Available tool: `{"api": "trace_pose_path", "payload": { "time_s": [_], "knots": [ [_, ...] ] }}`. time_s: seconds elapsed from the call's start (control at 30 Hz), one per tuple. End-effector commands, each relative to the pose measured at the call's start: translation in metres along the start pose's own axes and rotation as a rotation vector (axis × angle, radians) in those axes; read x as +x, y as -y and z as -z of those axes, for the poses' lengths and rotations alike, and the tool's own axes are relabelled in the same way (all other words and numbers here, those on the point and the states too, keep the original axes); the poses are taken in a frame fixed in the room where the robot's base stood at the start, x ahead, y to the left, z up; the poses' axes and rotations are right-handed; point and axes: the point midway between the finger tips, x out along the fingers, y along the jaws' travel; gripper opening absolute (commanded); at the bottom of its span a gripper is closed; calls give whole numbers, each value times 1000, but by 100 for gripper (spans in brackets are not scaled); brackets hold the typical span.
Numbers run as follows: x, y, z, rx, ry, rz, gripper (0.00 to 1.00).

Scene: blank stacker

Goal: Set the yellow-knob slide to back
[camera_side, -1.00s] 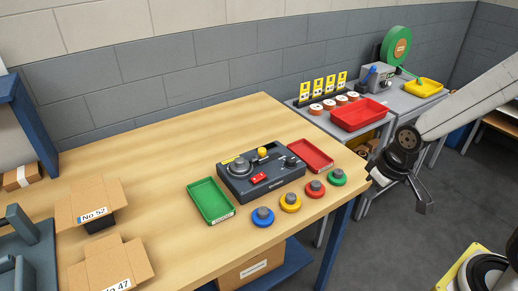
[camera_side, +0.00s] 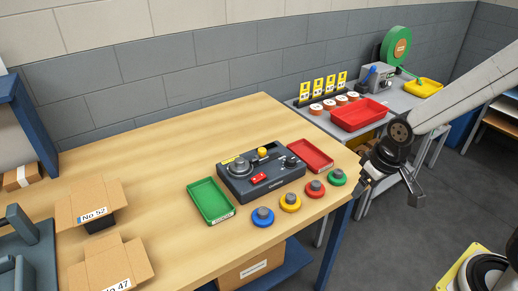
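The yellow knob (camera_side: 262,152) sits at the back edge of a dark grey control box (camera_side: 265,184) on the wooden table. The box also carries a round dark knob (camera_side: 240,165) at its left, a red switch (camera_side: 260,177) at its front and a smaller dial (camera_side: 291,161) at its right. The slide's slot under the yellow knob is too small to make out. My gripper (camera_side: 414,200) hangs to the right of the table, beyond its right edge, well away from the box. Its fingers are too small and dark to tell whether they are open.
A green tray (camera_side: 225,216) and a red tray (camera_side: 326,166) flank the box. Blue (camera_side: 262,223), yellow (camera_side: 290,209), red (camera_side: 315,195) and green (camera_side: 337,182) discs with grey knobs line its front. Open cartons (camera_side: 75,229) stand at left. The table's back left is bare.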

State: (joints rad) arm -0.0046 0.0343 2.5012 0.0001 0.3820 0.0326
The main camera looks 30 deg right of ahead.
Motion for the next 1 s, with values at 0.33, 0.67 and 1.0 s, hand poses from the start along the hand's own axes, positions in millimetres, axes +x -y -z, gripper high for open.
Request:
{"api": "trace_pose_path", "payload": {
  "time_s": [0.33, 0.67, 1.0],
  "knots": [
    [3, 11, 78, 137, 41, 0, 73],
    [10, 27, 154, 294, 89, -9, 73],
    [21, 46, 221, 455, 135, -29, 73]
  ]
}}
